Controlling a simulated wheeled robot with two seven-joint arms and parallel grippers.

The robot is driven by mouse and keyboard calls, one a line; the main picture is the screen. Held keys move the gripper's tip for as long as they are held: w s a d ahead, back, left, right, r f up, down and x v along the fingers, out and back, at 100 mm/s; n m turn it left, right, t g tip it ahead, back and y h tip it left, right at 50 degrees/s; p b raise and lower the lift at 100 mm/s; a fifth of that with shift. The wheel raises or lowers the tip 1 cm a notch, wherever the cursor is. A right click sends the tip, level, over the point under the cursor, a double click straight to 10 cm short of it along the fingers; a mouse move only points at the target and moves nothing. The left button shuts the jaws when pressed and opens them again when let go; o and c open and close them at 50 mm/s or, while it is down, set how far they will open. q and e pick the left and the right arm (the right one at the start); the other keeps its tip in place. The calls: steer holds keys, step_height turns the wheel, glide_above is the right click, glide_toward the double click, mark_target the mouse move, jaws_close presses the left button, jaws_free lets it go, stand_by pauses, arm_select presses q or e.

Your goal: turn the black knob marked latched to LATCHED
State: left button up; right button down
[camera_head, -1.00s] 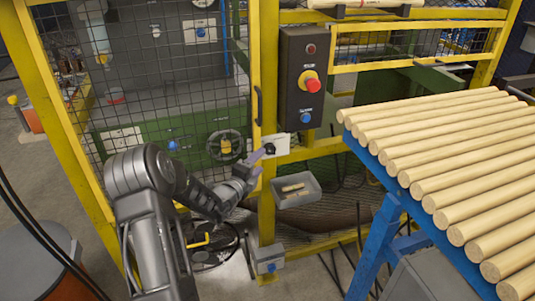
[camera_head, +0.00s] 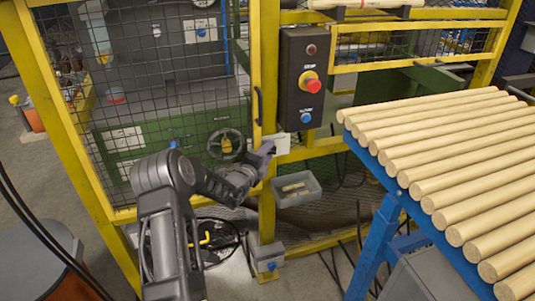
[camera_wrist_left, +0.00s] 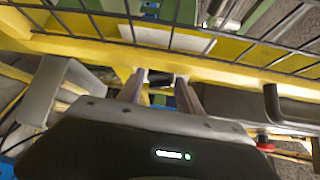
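The light plate (camera_head: 283,142) that carries the black knob is fixed to the yellow frame, below the control box. In the head view my left gripper (camera_head: 268,150) is at the plate and covers the knob. In the left wrist view the two fingers of my left gripper (camera_wrist_left: 163,86) stand apart, pointing at the yellow rail. Something dark, perhaps the knob, shows between the fingertips. I cannot tell whether the fingers press on it. The knob's marking and its setting cannot be read. My right gripper is not in view.
A black control box (camera_head: 302,78) with a red stop button (camera_head: 313,86) hangs above the plate. A grey tray (camera_head: 296,190) sits just below the gripper. Wire mesh, a door handle (camera_head: 258,105) and yellow posts are close by. A blue rack of wooden rods (camera_head: 440,160) stands right.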

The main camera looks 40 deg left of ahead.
arm_select(q)
jaws_close()
steer(key=shift+m+g+p, duration=0.45)
steer(key=shift+m+g, duration=0.05)
steer(key=shift+o, duration=2.1)
jaws_free()
steer(key=shift+r, duration=0.1)
steer(key=shift+s, duration=0.15)
steer(key=b+v, duration=0.1)
steer(key=v, duration=0.6)
steer(key=shift+s, duration=0.25)
